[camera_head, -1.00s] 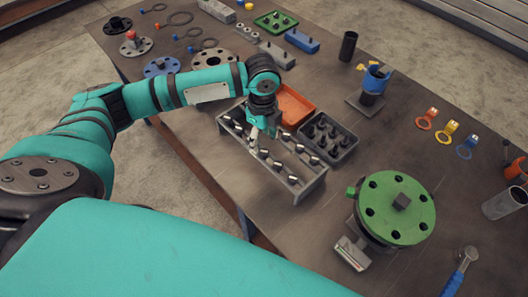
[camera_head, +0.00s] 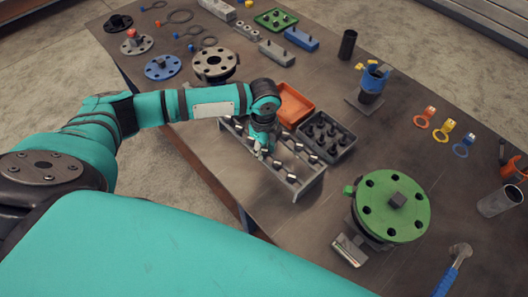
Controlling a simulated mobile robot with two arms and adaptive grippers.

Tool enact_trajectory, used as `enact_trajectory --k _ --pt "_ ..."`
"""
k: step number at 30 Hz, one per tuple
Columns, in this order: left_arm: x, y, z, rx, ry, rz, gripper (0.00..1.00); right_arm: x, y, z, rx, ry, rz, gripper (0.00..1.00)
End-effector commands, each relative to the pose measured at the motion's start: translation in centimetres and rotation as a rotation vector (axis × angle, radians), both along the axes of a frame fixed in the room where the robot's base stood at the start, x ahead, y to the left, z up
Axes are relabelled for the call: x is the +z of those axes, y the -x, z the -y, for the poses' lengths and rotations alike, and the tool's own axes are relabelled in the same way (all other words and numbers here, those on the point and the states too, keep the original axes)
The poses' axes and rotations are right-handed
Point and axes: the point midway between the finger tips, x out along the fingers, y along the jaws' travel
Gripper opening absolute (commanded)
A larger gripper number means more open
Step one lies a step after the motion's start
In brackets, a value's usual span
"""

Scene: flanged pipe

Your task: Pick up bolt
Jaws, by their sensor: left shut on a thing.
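Several silver bolts (camera_head: 291,178) stand in rows in a grey metal rack (camera_head: 300,188) near the middle of the table. My left gripper (camera_head: 264,152) points down over the rack's middle. It is shut on a bolt, which is mostly hidden by the fingers at this size. I cannot tell whether that bolt is clear of the rack. My right gripper is not in view.
A black tray of dark bolts (camera_head: 325,133) and an orange tray (camera_head: 293,104) stand just behind the rack. A green flange (camera_head: 388,205) sits to the right. A blue-collared pipe (camera_head: 373,82) stands farther back.

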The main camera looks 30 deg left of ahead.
Motion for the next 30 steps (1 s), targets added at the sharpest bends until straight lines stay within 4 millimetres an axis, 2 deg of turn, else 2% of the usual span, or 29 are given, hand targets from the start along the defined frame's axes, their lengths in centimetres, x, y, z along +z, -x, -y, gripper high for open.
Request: enact_trajectory --k 3,11,14,24,30 --pt "0.0 0.0 0.0 0.0 0.0 0.001 0.0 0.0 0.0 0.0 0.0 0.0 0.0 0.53" --pt "0.2 -0.1 0.0 0.0 0.0 0.002 0.0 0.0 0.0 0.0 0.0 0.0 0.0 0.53" --pt "0.8 -0.1 0.0 0.001 0.002 0.004 0.0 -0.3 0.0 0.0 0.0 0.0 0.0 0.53" --pt "7.2 -0.2 0.0 0.0 0.001 0.006 0.0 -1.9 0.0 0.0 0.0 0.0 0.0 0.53" --pt "9.8 -0.1 0.6 -0.014 0.002 0.003 0.0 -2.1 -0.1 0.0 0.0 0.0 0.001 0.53"
